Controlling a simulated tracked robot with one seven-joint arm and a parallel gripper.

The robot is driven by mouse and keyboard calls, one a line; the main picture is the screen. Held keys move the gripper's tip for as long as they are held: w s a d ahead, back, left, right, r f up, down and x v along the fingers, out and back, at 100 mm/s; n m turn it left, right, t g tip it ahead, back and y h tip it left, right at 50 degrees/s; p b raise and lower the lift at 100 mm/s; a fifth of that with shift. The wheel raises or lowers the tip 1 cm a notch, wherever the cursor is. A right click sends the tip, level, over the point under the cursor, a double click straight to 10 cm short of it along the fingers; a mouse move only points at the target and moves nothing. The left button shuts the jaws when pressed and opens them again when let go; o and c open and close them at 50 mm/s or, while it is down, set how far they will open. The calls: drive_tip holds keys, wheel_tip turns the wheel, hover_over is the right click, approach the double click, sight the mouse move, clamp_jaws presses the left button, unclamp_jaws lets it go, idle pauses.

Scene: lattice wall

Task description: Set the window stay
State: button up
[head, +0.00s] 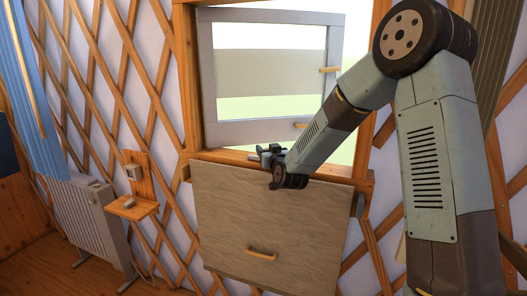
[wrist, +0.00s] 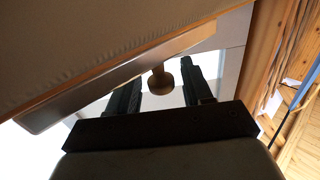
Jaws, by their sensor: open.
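The window sash (head: 208,75) is pale grey and stands in a wooden frame, with bright outdoors behind its right side. A small wooden piece (head: 300,124) sits on its bottom rail; I cannot tell whether this is the stay. My gripper (head: 268,152) is just below the bottom rail, over the sill. In the wrist view my gripper (wrist: 160,68) is open, its two dark fingers apart. A round wooden knob (wrist: 160,83) shows between the fingers, near a long brown bar (wrist: 95,92). I cannot tell whether the fingers touch the knob.
A wooden handle (head: 330,69) is on the sash's right stile. A grey-brown panel (head: 225,215) with a wooden pull (head: 261,255) is below the sill. A small wooden shelf (head: 132,208) and a white radiator (head: 88,215) stand to the left, by the lattice wall (head: 95,70).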

clamp_jaws()
idle(0.5)
